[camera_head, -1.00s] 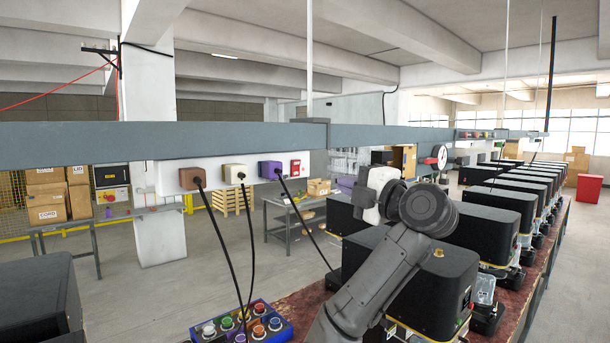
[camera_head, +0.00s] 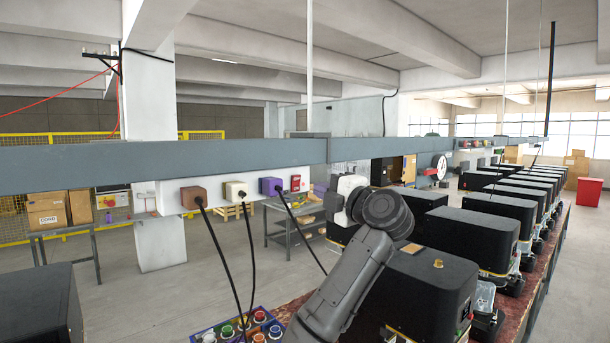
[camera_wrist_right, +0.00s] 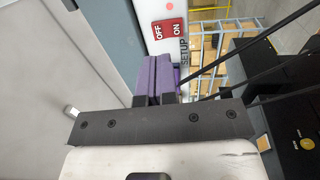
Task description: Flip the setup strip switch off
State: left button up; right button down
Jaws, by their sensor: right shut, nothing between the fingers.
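The setup strip (camera_head: 235,208) is a white bar under the grey overhead rail, carrying brown, cream and purple plugs. Its red switch (camera_head: 295,183) is at the right end of the strip. In the right wrist view the red switch (camera_wrist_right: 169,38) shows OFF and ON lettering, beside the word SETUP. I cannot tell which side is pressed. My right gripper (camera_wrist_right: 156,70) is shut and empty, with its fingers pointing toward the strip just short of the switch, apart from it in the picture. My left gripper is not in view.
The purple plug (camera_head: 270,186) sits just left of the switch, and black cables hang from the plugs. Black machines (camera_head: 430,290) line the bench at right. The grey rail (camera_head: 240,154) runs above the strip.

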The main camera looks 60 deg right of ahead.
aim_at(299, 179)
jog(key=p+x, duration=0.2)
jog(key=x, duration=0.3)
jog(key=shift+w+d+r, duration=0.1)
jog(key=shift+w+r, duration=0.05)
jog(key=shift+w, duration=0.15)
jog(key=shift+w+d+p, duration=0.15)
jog(key=shift+w+p, duration=0.2)
jog(key=shift+p, duration=0.05)
